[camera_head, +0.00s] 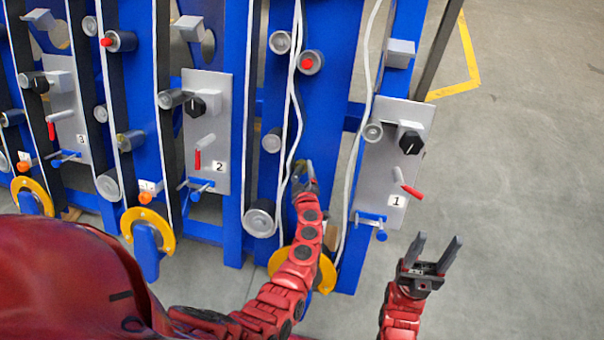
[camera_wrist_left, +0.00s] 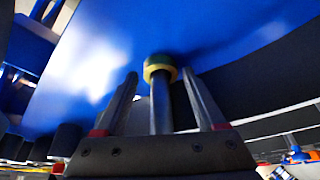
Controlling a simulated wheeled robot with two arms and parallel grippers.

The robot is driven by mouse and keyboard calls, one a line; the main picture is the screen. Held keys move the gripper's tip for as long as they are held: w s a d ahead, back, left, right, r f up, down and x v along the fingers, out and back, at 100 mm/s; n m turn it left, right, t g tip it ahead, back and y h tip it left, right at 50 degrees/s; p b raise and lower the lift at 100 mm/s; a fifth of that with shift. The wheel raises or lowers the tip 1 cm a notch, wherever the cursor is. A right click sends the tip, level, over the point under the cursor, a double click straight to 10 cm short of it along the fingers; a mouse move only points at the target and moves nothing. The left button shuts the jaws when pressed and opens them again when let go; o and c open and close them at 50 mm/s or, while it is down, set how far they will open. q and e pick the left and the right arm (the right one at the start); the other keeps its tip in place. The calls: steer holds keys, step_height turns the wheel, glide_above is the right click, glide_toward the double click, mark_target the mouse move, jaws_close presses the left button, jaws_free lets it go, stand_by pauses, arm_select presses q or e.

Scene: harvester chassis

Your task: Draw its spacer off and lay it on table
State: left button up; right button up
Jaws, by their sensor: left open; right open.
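A short cylinder with a yellow-olive ring (camera_wrist_left: 160,66) stands against a blue panel in the left wrist view. I cannot tell whether the ring is the spacer. My left gripper (camera_wrist_left: 162,80) is open, with a finger on each side of the rod and the ring near the fingertips, apparently apart. In the head view, my left gripper (camera_head: 304,170) is at the blue column left of panel 1 and hides that spot. My right gripper (camera_head: 437,243) is open and empty over the floor at right. No table shows.
Blue columns carry grey rollers (camera_head: 259,218), white belts and grey panels numbered 1 (camera_head: 384,160), 2 (camera_head: 222,120) and 3, with knobs and red levers. Yellow guards (camera_head: 148,222) stick out low in front. The grey floor (camera_head: 520,200) at right is clear.

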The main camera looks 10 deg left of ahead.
arm_select(q)
steer(key=shift+w+a+f, duration=0.15)
steer(key=shift+w+f, duration=0.05)
steer(key=shift+w, duration=0.15)
steer(key=shift+c, duration=0.2)
jaws_close()
steer(key=shift+s+r+p, duration=0.45)
steer(key=shift+p, duration=0.15)
steer(key=s+r+p, duration=0.6)
steer(key=s+p, duration=0.2)
steer(key=s, duration=0.3)
stand_by(0.9)
steer(key=shift+w, duration=0.1)
